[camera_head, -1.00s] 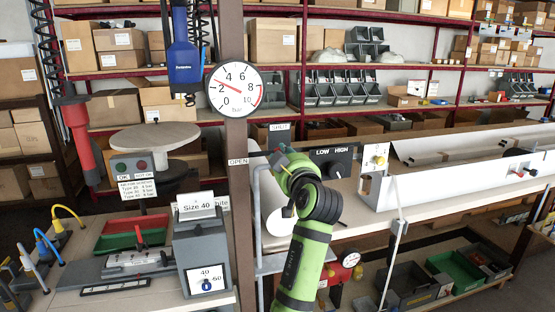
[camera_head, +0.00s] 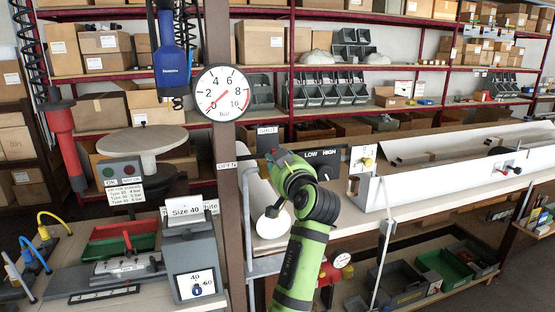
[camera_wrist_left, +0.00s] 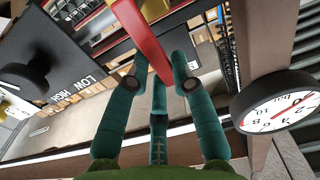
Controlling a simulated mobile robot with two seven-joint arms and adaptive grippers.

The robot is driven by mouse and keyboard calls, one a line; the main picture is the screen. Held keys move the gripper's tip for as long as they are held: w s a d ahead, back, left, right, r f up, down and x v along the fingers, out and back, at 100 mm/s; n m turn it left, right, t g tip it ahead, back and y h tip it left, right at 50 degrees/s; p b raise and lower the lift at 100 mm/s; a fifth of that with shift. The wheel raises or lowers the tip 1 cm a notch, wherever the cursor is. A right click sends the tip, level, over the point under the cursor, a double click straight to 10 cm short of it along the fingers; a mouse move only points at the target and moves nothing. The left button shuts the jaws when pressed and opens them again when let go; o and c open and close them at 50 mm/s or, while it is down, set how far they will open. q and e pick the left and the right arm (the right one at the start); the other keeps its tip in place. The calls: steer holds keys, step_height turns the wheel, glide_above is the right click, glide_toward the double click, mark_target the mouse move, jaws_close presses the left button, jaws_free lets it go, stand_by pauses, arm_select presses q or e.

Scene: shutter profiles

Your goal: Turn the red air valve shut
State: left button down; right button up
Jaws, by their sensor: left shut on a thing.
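The red valve lever (camera_wrist_left: 146,40) shows in the left wrist view as a flat red bar running between the fingertips of my left gripper (camera_wrist_left: 160,84). The teal fingers are closed on it from both sides. In the head view my left gripper (camera_head: 274,158) is at the brown post, between the OPEN label (camera_head: 227,166) and the SHUT label (camera_head: 267,130). My green arm hides most of the valve there. My right gripper is out of view.
A black LOW/HIGH knob panel (camera_head: 322,160) stands right of my gripper. A blue tool (camera_head: 171,60) hangs left of the post. A grey Size 40 block (camera_head: 189,255) stands on the left bench. A long white channel (camera_head: 440,180) lies on the right bench.

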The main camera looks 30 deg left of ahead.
arm_select(q)
steer(key=c, duration=1)
jaws_free()
steer(key=shift+c, duration=0.2)
steer(key=v, duration=0.7)
steer(key=shift+d, duration=0.2)
steer(key=shift+s, duration=0.15)
